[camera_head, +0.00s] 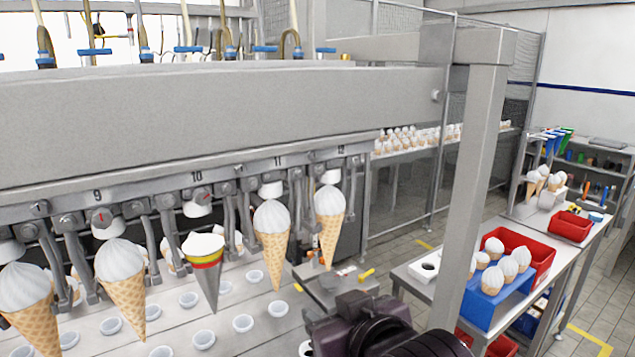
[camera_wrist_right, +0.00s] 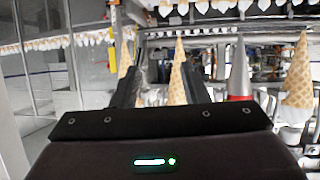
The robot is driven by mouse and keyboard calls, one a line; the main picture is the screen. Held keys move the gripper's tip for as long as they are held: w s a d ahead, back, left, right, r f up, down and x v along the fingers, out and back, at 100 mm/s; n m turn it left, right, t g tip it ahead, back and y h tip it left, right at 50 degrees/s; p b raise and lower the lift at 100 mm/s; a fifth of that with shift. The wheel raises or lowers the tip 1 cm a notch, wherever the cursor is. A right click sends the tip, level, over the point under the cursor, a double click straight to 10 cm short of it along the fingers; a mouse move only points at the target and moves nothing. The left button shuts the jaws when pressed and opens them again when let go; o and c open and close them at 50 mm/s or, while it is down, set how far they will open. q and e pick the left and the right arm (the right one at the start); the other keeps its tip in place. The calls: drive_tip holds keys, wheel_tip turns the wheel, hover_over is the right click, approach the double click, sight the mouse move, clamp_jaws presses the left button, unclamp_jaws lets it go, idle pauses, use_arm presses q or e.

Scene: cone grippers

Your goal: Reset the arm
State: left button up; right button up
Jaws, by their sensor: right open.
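My right gripper (camera_head: 335,314) is dark and sits low in the head view, right of the cone row and below it. In the right wrist view its two fingers (camera_wrist_right: 160,85) are apart with nothing held between them. A waffle cone (camera_wrist_right: 178,70) shows beyond the gap. In the head view, cones with white swirls hang from the machine's holders: one at the right end (camera_head: 330,215), one beside it (camera_head: 272,235), and others at left (camera_head: 122,275). A grey metallic cone with coloured bands (camera_head: 206,265) hangs among them. My left gripper is not in view.
The machine's thick grey beam (camera_head: 220,105) and upright post (camera_head: 470,190) stand close to my right arm. A plate with round white cups (camera_head: 243,323) lies under the cones. At right, a table holds a blue box (camera_head: 482,308) of cones and a red bin (camera_head: 540,255).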

drive_tip(key=s+d+f+m+g+h, duration=0.1)
drive_tip(key=s+d+f+g+h, duration=0.15)
drive_tip(key=s+d+f, duration=0.55)
drive_tip(key=s+d+f+m+g+h, duration=0.1)
drive_tip(key=s+d+f+g, duration=0.2)
drive_tip(key=f, duration=0.9)
drive_tip(key=s+d+f+m+g+h, duration=0.1)
drive_tip(key=s+d+f+g+h, duration=0.15)
drive_tip(key=d+f, duration=0.6)
wheel_tip(320, 180, down, 32)
drive_tip(key=s+a+g+b, duration=0.1)
drive_tip(key=s+g+b, duration=0.1)
drive_tip(key=s+b, duration=0.1)
use_arm(q)
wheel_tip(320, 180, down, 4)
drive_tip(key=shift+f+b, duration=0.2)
drive_tip(key=shift+b, duration=0.5)
use_arm(e)
drive_tip(key=s+d+f+g, duration=0.1)
drive_tip(key=s+d+f, duration=0.2)
drive_tip(key=s+f, duration=1.6)
drive_tip(key=shift+s+f, duration=0.15)
drive_tip(key=shift+f, duration=0.7)
drive_tip(key=shift+c, duration=0.2)
